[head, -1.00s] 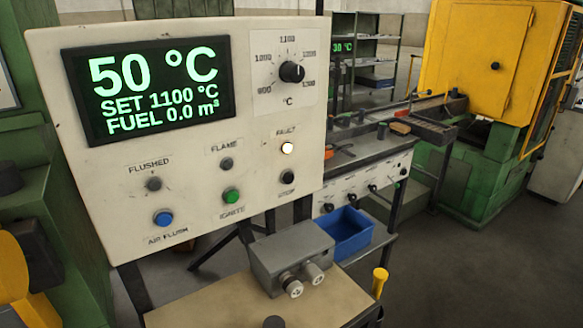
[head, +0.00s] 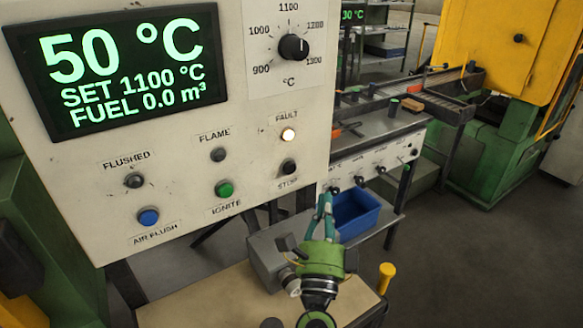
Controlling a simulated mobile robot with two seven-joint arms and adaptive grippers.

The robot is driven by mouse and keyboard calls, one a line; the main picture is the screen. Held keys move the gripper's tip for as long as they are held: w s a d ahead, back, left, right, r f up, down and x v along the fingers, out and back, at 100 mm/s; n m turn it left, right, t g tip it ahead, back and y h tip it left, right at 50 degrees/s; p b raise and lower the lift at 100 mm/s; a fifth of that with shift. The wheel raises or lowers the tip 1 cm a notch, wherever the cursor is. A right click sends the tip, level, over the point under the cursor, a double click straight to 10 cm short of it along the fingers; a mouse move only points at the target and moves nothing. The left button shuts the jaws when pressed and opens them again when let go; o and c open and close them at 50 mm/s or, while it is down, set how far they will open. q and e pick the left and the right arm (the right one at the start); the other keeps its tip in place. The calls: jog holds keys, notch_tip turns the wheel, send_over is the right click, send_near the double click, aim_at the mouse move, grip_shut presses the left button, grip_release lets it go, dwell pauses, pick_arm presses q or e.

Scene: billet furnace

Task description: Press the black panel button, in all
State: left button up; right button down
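The black button (head: 288,168), labelled STOP, sits at the lower right of the pale control panel (head: 200,140), under the lit FAULT lamp (head: 288,135). My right gripper (head: 325,197) is in front of the panel's lower right corner, below and to the right of the black button and apart from it in the picture. Its teal fingers point up and come together at the tips, with nothing seen between them. My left gripper is out of view.
A green IGNITE button (head: 224,189) and a blue AIR FLUSH button (head: 148,216) are left of the black button. A black dial knob (head: 293,47) is above. A grey box (head: 268,262) and a blue bin (head: 356,215) lie behind my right gripper.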

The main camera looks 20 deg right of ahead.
aim_at(290, 168)
jog(key=w+a+b, duration=0.1)
jog(key=w, duration=0.8)
jog(key=shift+b, duration=0.3)
jog(key=shift+w+a, duration=0.1)
dwell(1.2)
jog(key=shift+w, duration=0.3)
jog(key=shift+w, duration=0.35)
dwell(0.6)
jog(key=shift+s, duration=0.8)
jog(key=shift+s, duration=0.1)
